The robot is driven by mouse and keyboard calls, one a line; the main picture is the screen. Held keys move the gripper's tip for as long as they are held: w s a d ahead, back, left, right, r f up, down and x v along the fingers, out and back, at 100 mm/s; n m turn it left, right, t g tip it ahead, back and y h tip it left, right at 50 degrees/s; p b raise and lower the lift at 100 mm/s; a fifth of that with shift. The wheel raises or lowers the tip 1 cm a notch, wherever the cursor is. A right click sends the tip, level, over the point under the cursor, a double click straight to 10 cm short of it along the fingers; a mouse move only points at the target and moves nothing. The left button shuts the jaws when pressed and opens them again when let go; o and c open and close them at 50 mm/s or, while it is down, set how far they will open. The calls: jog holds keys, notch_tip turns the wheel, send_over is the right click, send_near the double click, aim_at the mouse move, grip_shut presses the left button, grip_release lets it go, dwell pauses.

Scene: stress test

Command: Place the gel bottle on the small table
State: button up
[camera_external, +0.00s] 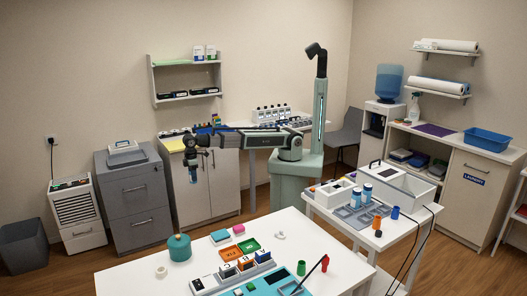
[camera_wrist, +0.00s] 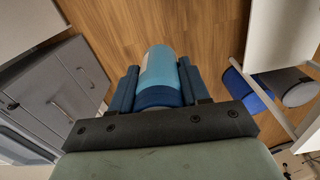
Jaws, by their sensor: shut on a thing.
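My gripper (camera_external: 193,166) is held out to the left at the end of my arm, in front of the white cabinet. In the wrist view my gripper (camera_wrist: 158,85) is shut on a bottle with a pale blue body (camera_wrist: 160,66) and a dark blue end between the fingers. In the external view the bottle (camera_external: 193,175) is small and hangs below the fingers, clear of any surface. It seems to be the gel bottle; no label is readable. A small white table (camera_external: 342,228) stands right of centre, with trays, bottles and small cups on it.
A larger white table (camera_external: 125,284) with coloured blocks and a green round container (camera_external: 179,247) fills the front. A grey drawer cabinet (camera_external: 135,200) and a white cabinet (camera_external: 222,185) stand behind my gripper. Open wooden floor lies below the bottle.

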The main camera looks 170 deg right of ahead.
jog(key=s+d+r+m, duration=0.1)
jog(key=s+d+m, duration=0.2)
jog(key=s+d, duration=0.85)
jog(key=s+d+m, duration=0.3)
jog(key=s+d, duration=0.6)
jog(key=s, duration=0.6)
jog(key=s+d+r+m, duration=0.15)
jog(key=s+d, duration=0.25)
jog(key=s, duration=1.3)
jog(key=s+d+r+m, duration=0.1)
jog(key=s+d+m, duration=0.25)
jog(key=s, duration=1.25)
jog(key=s+d+r+m, duration=0.15)
jog(key=s+d, duration=0.25)
jog(key=s, duration=1.3)
jog(key=s+d, duration=0.4)
jog(key=d, duration=0.3)
jog(key=shift+n, duration=0.35)
jog(key=shift+s+d+f, duration=0.1)
jog(key=shift+f, duration=2.15)
jog(key=shift+d+f, duration=0.1)
jog(key=shift+f, duration=2.15)
jog(key=shift+f, duration=0.1)
jog(key=o, duration=0.8)
jog(key=shift+o, duration=0.2)
